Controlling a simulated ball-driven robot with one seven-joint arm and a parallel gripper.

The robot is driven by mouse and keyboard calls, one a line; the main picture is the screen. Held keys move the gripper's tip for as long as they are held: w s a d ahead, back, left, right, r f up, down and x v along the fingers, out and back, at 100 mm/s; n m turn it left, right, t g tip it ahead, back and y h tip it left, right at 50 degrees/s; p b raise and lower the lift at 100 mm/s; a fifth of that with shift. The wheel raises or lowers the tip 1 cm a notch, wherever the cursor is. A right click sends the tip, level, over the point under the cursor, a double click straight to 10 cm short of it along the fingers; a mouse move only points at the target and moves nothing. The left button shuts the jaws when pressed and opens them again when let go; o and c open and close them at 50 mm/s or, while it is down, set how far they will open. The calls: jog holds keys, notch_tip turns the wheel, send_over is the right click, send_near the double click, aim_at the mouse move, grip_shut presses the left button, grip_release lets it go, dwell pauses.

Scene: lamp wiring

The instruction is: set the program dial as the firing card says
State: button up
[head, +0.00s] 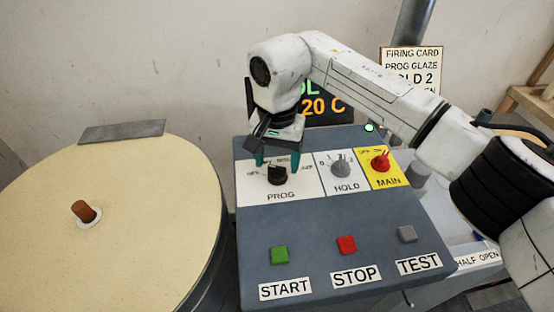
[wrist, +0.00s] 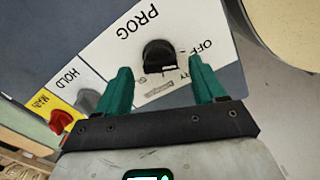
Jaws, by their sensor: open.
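The black PROG dial (head: 277,176) sits on a white label plate on the grey control panel (head: 330,225). Its position marks are too small or covered to read, apart from an "OFF" mark. My gripper (head: 277,162) is open just above it, one teal finger to each side. In the wrist view the dial (wrist: 158,55) lies between and slightly beyond the fingertips (wrist: 160,70); I cannot tell whether they touch it. The firing card (head: 412,62) behind my arm reads "PROG GLAZE" and, partly hidden, "OLD 2"; its bottom line is mostly covered.
To the right are the HOLD knob (head: 340,166) and red MAIN switch (head: 380,160). Green START (head: 279,255), red STOP (head: 347,244) and grey TEST (head: 407,234) buttons sit in front. A display (head: 325,108) shows "20 C". A round kiln lid (head: 130,235) stands left.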

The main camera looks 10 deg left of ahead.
jog(key=shift+f, duration=0.8)
jog(key=shift+c, duration=0.2)
jog(key=c, duration=1)
